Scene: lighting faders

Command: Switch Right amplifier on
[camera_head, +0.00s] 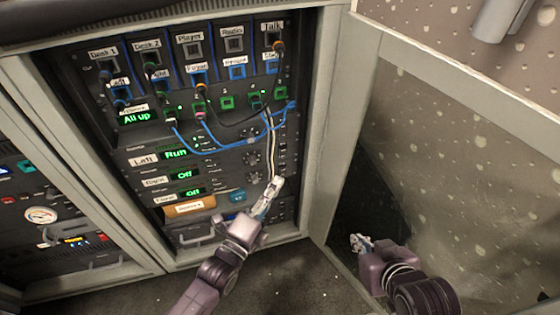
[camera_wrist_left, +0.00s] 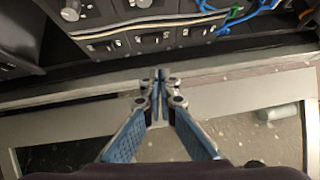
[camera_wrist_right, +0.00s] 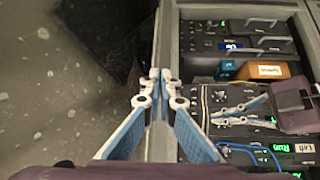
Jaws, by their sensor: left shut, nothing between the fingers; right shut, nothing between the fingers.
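The Right amplifier (camera_head: 170,179) is a dark rack unit whose label reads "Right" and whose green display reads "Off". The Left amplifier (camera_head: 160,158) above it reads "Run". My left gripper (camera_head: 277,182) is shut and empty, at the right side of the rack's lower units, and hides part of their fronts. In the left wrist view its closed tips (camera_wrist_left: 159,76) show below a row of small dark switches (camera_wrist_left: 151,39); which belongs to the Right amplifier I cannot tell. My right gripper (camera_head: 356,241) is shut and empty, right of the rack; its tips show in its wrist view (camera_wrist_right: 155,78).
Blue, black and white cables (camera_head: 222,150) hang across the upper rack front. An orange box (camera_head: 189,205) and a teal block (camera_head: 237,196) are low on the rack. A second rack (camera_head: 45,215) stands left. An open framed panel (camera_head: 450,180) is on the right.

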